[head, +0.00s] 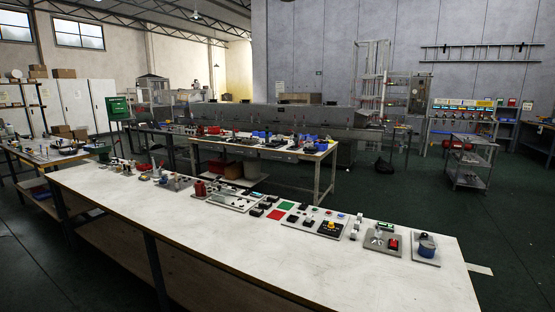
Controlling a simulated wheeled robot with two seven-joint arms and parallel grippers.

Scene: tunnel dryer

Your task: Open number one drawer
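No drawer marked with a number one can be made out in the head view. A rack at the back right (463,118) carries a row of small coloured labelled fronts along its top. They are too small to read, and I cannot tell whether they are drawers. Neither of my grippers is in view.
A long white workbench (215,228) crosses the foreground, with switches and devices along its far edge. A second bench (325,151) stands behind it, before a long grey machine (300,119). A metal trolley (469,162) stands at right. Dark green floor (400,195) is clear between.

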